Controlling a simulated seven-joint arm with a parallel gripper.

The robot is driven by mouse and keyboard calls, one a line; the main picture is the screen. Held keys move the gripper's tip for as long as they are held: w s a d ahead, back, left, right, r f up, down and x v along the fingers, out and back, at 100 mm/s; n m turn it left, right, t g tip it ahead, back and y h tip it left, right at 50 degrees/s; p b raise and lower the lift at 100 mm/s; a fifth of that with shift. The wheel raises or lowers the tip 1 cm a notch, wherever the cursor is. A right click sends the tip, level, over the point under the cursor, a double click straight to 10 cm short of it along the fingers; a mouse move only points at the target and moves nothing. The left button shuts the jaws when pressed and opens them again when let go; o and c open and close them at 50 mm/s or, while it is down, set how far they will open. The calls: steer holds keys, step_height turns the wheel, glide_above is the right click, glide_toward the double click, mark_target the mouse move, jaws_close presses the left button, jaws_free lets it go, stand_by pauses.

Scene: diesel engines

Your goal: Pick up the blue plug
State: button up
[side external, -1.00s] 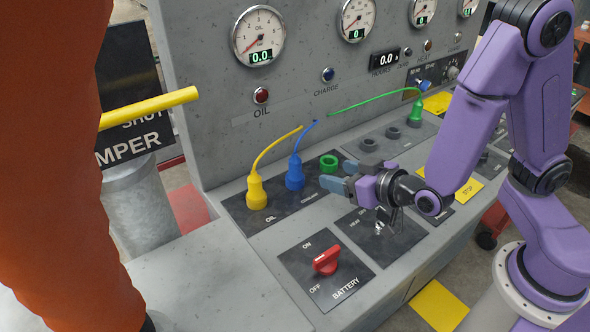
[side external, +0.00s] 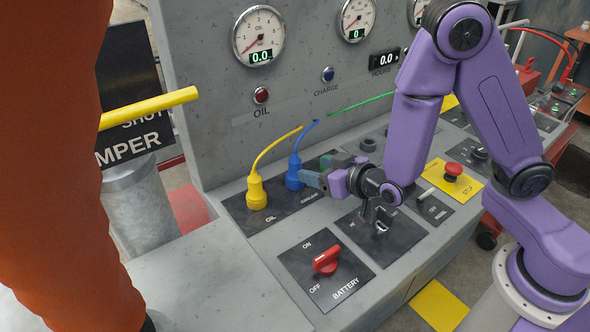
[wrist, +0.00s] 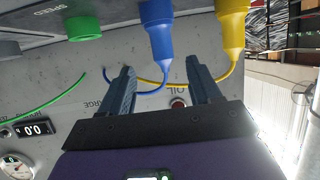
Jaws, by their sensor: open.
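The blue plug (side external: 293,180) stands upright on the black panel beside the yellow plug, a thin blue cable rising from its top. In the wrist view the blue plug (wrist: 156,32) is at top centre, between the lines of my two fingers. My gripper (side external: 313,170) is open and empty, just right of the blue plug in the side view. In the wrist view my gripper (wrist: 160,67) has its fingertips spread, with the blue cable curving across the gap. Whether a finger touches the plug, I cannot tell.
The yellow plug (side external: 256,192) stands close to the left of the blue one; its cable passes behind my fingers in the wrist view. A red battery switch (side external: 327,261) sits in front. The grey gauge wall (side external: 220,120) rises behind.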

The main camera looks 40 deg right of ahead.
mark_target(290, 162)
steer(key=shift+x, duration=2.4)
steer(key=shift+r+x, duration=0.2)
steer(key=shift+x, duration=2.5)
steer(key=shift+a, duration=0.15)
steer(key=c, duration=1.1)
steer(key=shift+r, duration=0.15)
